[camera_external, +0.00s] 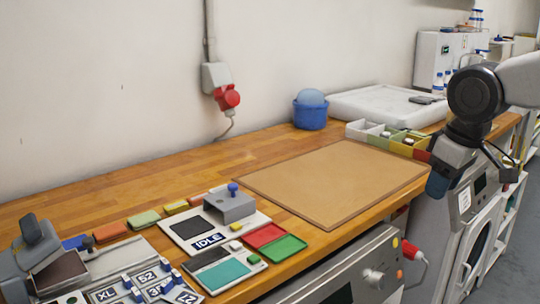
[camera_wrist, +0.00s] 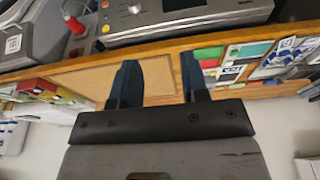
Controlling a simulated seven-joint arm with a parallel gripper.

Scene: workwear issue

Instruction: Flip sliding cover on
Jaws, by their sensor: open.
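A grey sliding cover (camera_external: 229,207) with a blue knob (camera_external: 233,188) sits on a white panel (camera_external: 260,219) at the front of the bench. Beside it on the panel are a dark square pad (camera_external: 188,228) and a label reading IDLE (camera_external: 208,241). My gripper (camera_external: 437,186) is at the right, beyond the brown board and well away from the cover. In the wrist view my gripper (camera_wrist: 158,60) has its two dark fingers apart with nothing between them. The labelled panel shows small in the wrist view (camera_wrist: 231,70), where the cover is hard to make out.
A brown board (camera_external: 335,180) lies flat and bare mid-bench. A panel with size keys (camera_external: 150,285) is front left. A blue bucket (camera_external: 310,115) and open bins (camera_external: 372,131) stand at the back.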

